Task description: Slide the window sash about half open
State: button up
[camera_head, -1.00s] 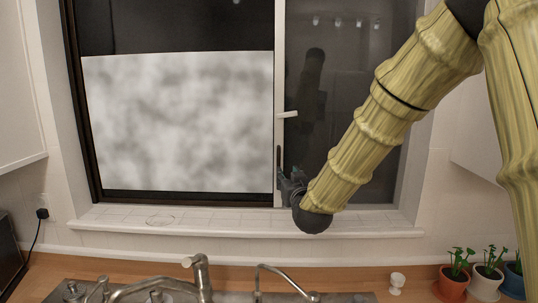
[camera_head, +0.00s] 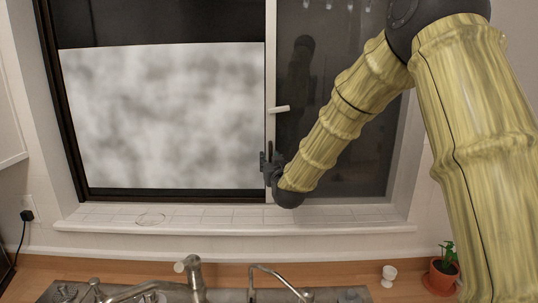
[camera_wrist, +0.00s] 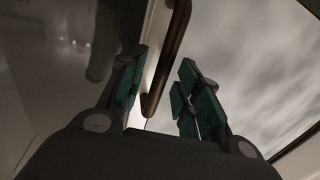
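The window has a white upright sash stile (camera_head: 270,60) in the middle, with dark glass (camera_head: 330,60) to its right and a black-framed pane (camera_head: 160,115) showing cloudy grey to its left. A small white lever (camera_head: 280,109) sticks out from the stile. My gripper (camera_head: 268,163) is at the lower part of the stile. In the wrist view my gripper (camera_wrist: 163,88) is open. A dark bronze bar handle (camera_wrist: 167,60) runs between its two fingers, with visible gaps on both sides. In the head view the gripper largely hides this handle.
A tiled sill (camera_head: 225,216) runs below the window. A faucet (camera_head: 190,270) and sink stand in front on the wooden counter. A small white cup (camera_head: 389,275) and a potted plant (camera_head: 441,272) are at the right. The sill is mostly clear.

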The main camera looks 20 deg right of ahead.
jog(key=shift+w+r, duration=0.3)
jog(key=shift+d+r+p, duration=0.1)
jog(key=shift+r+p, duration=0.05)
jog(key=shift+p, duration=0.15)
jog(key=shift+w, duration=0.15)
jog(key=shift+w+f, duration=0.1)
jog(key=shift+f, duration=0.1)
jog(key=shift+c, duration=1.2)
jog(key=shift+s+r, duration=0.35)
jog(key=shift+s, duration=0.05)
grip_shut()
